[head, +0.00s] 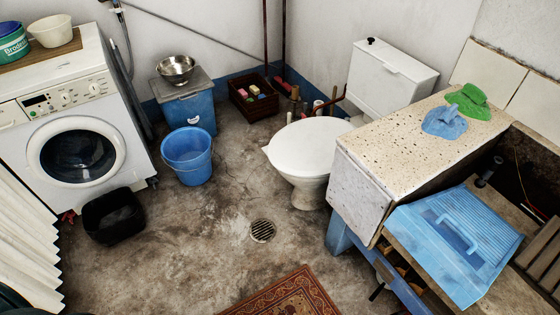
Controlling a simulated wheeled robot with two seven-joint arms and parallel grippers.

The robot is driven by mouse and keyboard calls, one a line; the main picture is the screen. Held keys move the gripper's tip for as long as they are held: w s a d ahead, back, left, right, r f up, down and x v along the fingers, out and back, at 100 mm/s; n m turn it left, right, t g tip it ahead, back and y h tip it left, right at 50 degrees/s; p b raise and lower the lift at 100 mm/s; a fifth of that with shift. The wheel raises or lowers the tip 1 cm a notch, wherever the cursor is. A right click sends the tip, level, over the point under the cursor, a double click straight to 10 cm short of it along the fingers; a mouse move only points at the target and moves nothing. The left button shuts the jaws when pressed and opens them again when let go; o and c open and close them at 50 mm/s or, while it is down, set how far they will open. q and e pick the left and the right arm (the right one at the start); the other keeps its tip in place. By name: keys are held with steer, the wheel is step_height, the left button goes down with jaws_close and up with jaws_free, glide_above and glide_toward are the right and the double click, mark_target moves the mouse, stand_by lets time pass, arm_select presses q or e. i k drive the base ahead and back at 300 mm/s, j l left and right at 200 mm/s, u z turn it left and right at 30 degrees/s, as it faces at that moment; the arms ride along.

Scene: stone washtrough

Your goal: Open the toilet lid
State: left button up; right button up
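A white toilet stands at the back, right of the middle, partly behind the stone washtrough. Its lid (308,146) is a smooth white oval lying flat and shut over the bowl (308,191). The white cistern (389,80) is behind it to the right, against the wall, with a dark knob on top. The hinge side of the lid is partly hidden by the washtrough's corner. Neither of my grippers is in the head view.
The speckled stone washtrough (408,137), with cloths and a blue washboard (455,245), blocks the right side. A blue bucket (187,156), black basin (113,217) and washing machine (75,120) stand left. The floor around the drain (262,231) is clear; a rug (288,297) lies in front.

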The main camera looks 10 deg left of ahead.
mark_target(306, 148)
steer(key=i+j, duration=0.15)
steer(key=j, duration=0.15)
steer(key=i+j+z, duration=0.15)
steer(key=j, duration=0.2)
steer(key=i+j, duration=0.2)
steer(key=j, duration=0.15)
steer(key=i+j+z, duration=0.1)
steer(key=j, duration=0.2)
